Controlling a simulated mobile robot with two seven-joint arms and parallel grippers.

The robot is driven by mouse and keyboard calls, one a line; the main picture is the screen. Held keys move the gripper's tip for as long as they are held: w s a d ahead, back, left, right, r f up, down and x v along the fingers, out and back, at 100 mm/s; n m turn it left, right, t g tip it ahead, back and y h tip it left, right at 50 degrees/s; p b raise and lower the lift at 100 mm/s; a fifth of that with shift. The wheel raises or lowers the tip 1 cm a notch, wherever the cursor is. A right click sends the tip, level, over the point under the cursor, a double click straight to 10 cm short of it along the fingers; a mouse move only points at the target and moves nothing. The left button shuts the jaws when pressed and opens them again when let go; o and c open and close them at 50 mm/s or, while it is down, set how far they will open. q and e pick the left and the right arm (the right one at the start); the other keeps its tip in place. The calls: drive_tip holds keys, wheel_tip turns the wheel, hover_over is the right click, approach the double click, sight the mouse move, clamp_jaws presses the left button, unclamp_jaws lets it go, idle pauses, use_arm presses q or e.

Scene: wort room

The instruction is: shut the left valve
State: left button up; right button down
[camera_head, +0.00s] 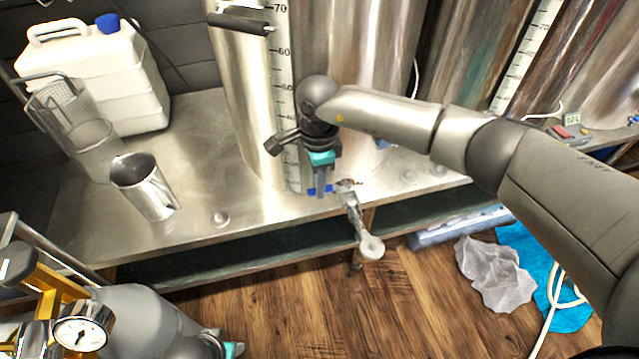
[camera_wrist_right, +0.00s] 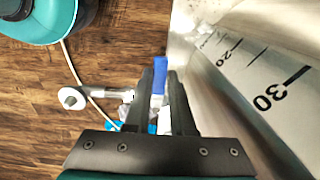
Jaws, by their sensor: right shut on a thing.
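The left valve (camera_head: 347,187) sticks out low on the front of the left steel kettle. Its metal spout (camera_head: 370,245) hangs over the front edge of the bench and also shows in the right wrist view (camera_wrist_right: 75,97). Its blue handle (camera_head: 318,190) lies to the left of the valve body, roughly along the kettle's front. My right gripper (camera_wrist_right: 161,80) is shut on the blue handle, which shows between its fingers in the wrist view. My left gripper is only partly seen at the bottom of the head view, as a teal and dark piece (camera_head: 232,349); its fingers cannot be made out.
The kettle wall (camera_head: 355,60) stands right behind my right gripper. A steel jug (camera_head: 145,187), a wire basket (camera_head: 75,125) and a white canister (camera_head: 95,75) stand on the bench at left. A gauge (camera_head: 80,333) is at lower left. Crumpled plastic (camera_head: 495,273) lies on the wooden floor.

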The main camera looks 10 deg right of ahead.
use_arm(q)
drive_tip(key=shift+w+r, duration=0.15)
use_arm(e)
drive_tip(key=shift+w, duration=0.1)
drive_tip(key=c, duration=0.8)
unclamp_jaws()
drive_tip(key=shift+o, duration=0.2)
drive_tip(key=shift+r, duration=0.1)
drive_tip(key=shift+r, duration=0.2)
use_arm(q)
drive_tip(key=s+a+f+p, duration=0.3)
drive_tip(key=s+f+p, duration=0.2)
drive_tip(key=f, duration=0.3)
drive_tip(key=shift+s+a+f, duration=0.25)
drive_tip(key=shift+a, duration=0.1)
use_arm(e)
wheel_tip(320, 180, up, 15)
use_arm(q)
drive_tip(key=shift+s, duration=0.1)
use_arm(e)
drive_tip(key=shift+f, duration=0.15)
